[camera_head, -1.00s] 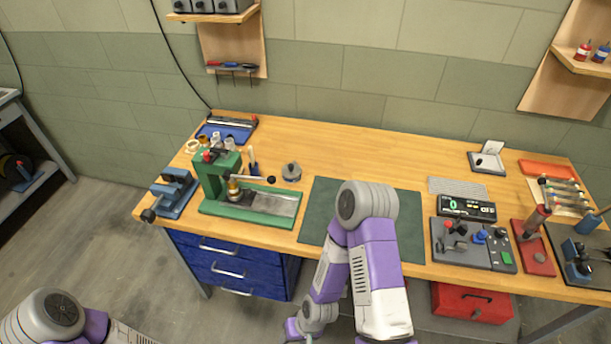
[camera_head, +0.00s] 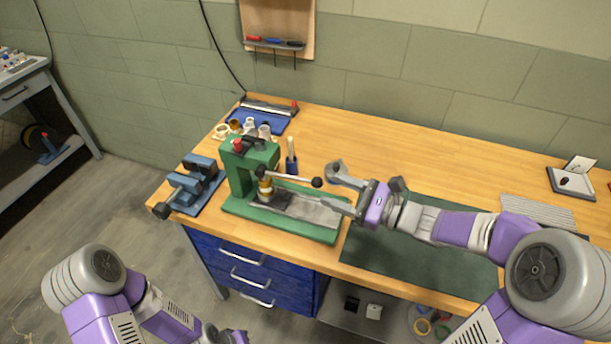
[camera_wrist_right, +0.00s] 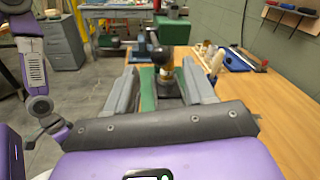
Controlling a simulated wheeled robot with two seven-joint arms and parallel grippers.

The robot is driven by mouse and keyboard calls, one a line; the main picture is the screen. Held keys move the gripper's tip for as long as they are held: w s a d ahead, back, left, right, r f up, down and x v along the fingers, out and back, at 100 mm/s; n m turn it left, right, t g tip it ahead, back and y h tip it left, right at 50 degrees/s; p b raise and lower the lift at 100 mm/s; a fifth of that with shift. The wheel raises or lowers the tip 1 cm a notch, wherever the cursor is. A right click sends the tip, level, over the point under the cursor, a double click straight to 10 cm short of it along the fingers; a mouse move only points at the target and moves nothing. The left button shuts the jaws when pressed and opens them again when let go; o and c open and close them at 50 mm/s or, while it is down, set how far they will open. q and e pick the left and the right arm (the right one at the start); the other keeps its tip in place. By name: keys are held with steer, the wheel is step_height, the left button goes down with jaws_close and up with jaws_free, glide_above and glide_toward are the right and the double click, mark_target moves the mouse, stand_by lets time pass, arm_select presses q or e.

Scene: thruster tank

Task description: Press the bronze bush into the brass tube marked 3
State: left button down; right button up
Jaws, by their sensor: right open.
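The green press (camera_head: 250,165) stands on the left part of the bench. A brass tube (camera_head: 266,188) stands upright under its ram; its number cannot be read, and I cannot tell whether a bush sits on it. The press lever ends in a black knob (camera_head: 317,182). My right gripper (camera_head: 338,190) is open and empty, its fingers pointing left towards the press, close to the knob. In the right wrist view the knob (camera_wrist_right: 162,56) and tube (camera_wrist_right: 167,76) show ahead, between the open fingers (camera_wrist_right: 160,88).
A blue vise (camera_head: 195,187) stands left of the press. Several rings and small parts lie behind it near a blue tray (camera_head: 262,119); a bronze-coloured ring (camera_head: 235,125) is among them. A blue holder (camera_head: 291,165) stands right of these.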

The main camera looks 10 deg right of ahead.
mark_target(319, 183)
steer(key=x, duration=0.2)
steer(key=b+x, duration=0.1)
steer(key=x, duration=0.4)
steer(key=shift+w+a+r, duration=0.1)
steer(key=shift+r, duration=0.25)
steer(key=shift+c, duration=0.5)
jaws_close()
